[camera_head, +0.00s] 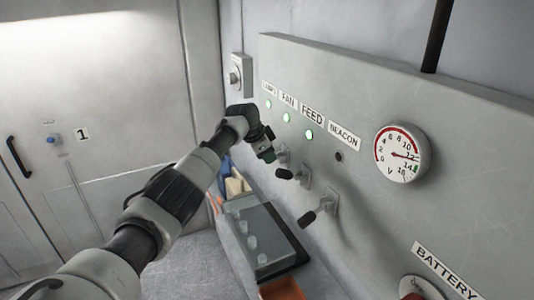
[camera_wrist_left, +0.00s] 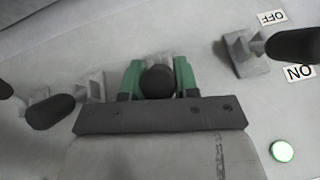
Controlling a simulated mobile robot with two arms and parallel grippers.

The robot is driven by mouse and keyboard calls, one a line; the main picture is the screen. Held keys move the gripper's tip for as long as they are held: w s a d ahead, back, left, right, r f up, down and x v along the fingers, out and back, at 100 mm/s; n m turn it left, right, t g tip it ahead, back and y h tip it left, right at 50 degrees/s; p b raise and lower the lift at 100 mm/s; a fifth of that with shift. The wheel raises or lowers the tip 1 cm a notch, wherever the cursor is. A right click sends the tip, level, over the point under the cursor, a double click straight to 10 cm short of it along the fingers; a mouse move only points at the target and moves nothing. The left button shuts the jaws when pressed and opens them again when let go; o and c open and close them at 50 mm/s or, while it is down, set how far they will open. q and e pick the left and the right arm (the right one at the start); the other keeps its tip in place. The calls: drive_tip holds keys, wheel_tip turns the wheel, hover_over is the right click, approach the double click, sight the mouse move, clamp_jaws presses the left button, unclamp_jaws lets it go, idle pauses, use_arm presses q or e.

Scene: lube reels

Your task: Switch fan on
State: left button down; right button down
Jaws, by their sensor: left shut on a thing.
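The FAN label (camera_head: 288,101) is on the grey panel, and the small light (camera_head: 286,117) under it glows green. My left gripper (camera_head: 267,153) is at the row of levers below the lights, and its hand hides the lever there in the head view. In the left wrist view, its green fingers (camera_wrist_left: 157,80) are shut on a black lever knob (camera_wrist_left: 157,83). By its place in the row, this looks like the fan lever. The right gripper is not in view.
Two more levers (camera_head: 284,174) (camera_head: 307,218) stick out to the right. Another lever (camera_wrist_left: 295,45) with ON and OFF labels is right in the wrist view. The FEED light (camera_head: 308,134) is green; the BEACON light (camera_head: 338,156) is dark. A grey box (camera_head: 262,240) stands below.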

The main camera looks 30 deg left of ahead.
use_arm(q)
drive_tip(key=c, duration=0.8)
unclamp_jaws()
drive_tip(key=shift+d, duration=0.1)
drive_tip(key=shift+c, duration=0.2)
drive_tip(key=b+v, duration=0.3)
drive_tip(key=v, duration=0.7)
drive_tip(key=shift+r, duration=0.4)
